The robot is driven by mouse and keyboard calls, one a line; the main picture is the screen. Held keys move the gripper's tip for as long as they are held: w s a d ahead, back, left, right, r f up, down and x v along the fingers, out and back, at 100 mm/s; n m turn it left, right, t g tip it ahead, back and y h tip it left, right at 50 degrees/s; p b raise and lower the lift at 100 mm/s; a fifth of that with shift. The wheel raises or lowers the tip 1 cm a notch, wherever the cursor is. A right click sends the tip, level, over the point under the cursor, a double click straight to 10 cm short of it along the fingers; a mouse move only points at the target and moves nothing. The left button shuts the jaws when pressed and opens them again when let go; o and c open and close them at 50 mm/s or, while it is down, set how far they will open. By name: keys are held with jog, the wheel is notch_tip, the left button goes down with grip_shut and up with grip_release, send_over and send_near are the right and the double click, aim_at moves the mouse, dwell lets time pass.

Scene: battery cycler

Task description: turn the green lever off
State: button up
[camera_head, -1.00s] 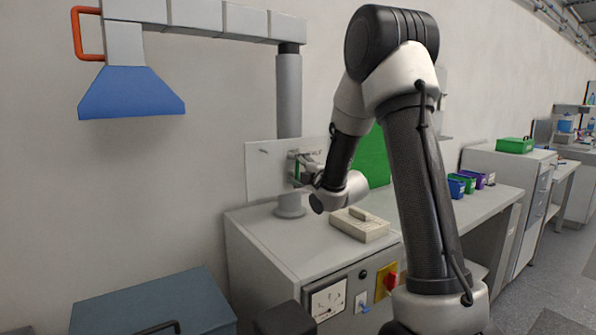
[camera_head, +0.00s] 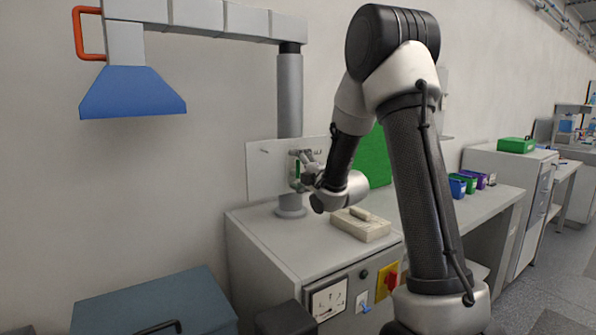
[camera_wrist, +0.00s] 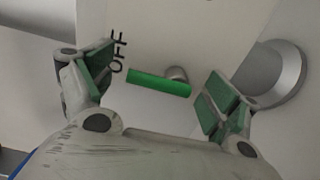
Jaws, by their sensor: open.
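The green lever (camera_wrist: 158,83) shows in the wrist view as a green bar on a short grey pivot, fixed to a white panel. One end points toward the black word OFF (camera_wrist: 119,50) printed on that panel. My gripper (camera_wrist: 150,88) is open, with one green-padded finger on each side of the lever. I see a gap between the lever and each finger. In the head view my gripper (camera_head: 300,168) is at the white panel (camera_head: 262,180), and the lever is hard to tell from the fingers there.
A grey post (camera_head: 289,100) stands by the panel and carries a duct with a blue hood (camera_head: 130,95). Below my gripper is a grey cabinet top (camera_head: 285,240) with a beige box (camera_head: 360,225). Its front has a red knob on a yellow plate (camera_head: 388,281).

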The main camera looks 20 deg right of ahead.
jog(key=shift+s, duration=0.1)
jog(key=s+d, duration=0.1)
jog(key=s, duration=0.6)
jog(key=shift+d, duration=0.2)
jog(key=shift+s, duration=0.1)
jog(key=s+a+f+m+g+h, duration=0.1)
jog(key=s+m+g, duration=0.5)
jog(key=s, duration=1.2)
jog(key=s+m+g+h, duration=0.2)
jog(key=s+m+g, duration=0.5)
jog(key=s+m, duration=0.7)
jog(key=s, duration=0.4)
jog(key=shift+s+a+f, duration=0.2)
jog(key=shift+a+f, duration=0.15)
